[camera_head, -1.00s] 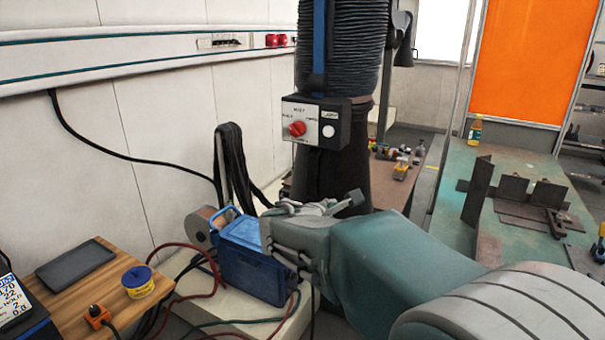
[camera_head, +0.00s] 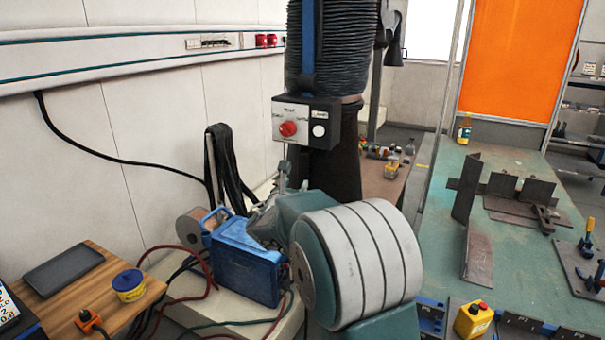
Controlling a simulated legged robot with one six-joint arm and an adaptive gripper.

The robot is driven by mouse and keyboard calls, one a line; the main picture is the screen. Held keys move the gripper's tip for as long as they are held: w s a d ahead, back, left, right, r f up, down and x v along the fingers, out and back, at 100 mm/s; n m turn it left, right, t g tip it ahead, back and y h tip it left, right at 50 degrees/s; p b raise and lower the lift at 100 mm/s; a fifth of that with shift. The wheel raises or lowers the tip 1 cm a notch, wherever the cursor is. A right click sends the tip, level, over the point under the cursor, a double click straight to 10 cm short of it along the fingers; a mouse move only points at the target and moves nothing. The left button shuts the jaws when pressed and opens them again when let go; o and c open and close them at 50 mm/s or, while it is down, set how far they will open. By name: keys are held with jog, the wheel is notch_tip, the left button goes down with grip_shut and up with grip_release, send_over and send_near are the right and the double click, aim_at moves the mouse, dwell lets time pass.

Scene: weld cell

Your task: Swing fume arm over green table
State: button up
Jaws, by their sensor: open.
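The fume arm (camera_head: 336,62) hangs in the upper middle, a dark ribbed hose with a blue bar. A control box (camera_head: 306,121) with a red knob and a white button sits on it. Its dark hood (camera_head: 333,175) hangs below, partly hidden by my arm. The green table (camera_head: 440,240) is at the right, apart from the hood. My gripper (camera_head: 284,176) is just below the control box, in front of the hood, and appears small and partly hidden behind my wrist. I cannot tell whether it touches the hood.
A blue case (camera_head: 240,262) and cable spool (camera_head: 193,228) stand on a pale bench at the left. Steel plates (camera_head: 466,190), a yellow button box (camera_head: 473,320) and clamps (camera_head: 587,235) occupy the green table. An orange curtain (camera_head: 520,60) hangs behind.

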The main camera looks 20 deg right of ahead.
aim_at(302, 174)
jog(key=x, duration=0.7)
jog(key=shift+w+d, duration=0.15)
jog(key=shift+d, duration=0.05)
grip_shut()
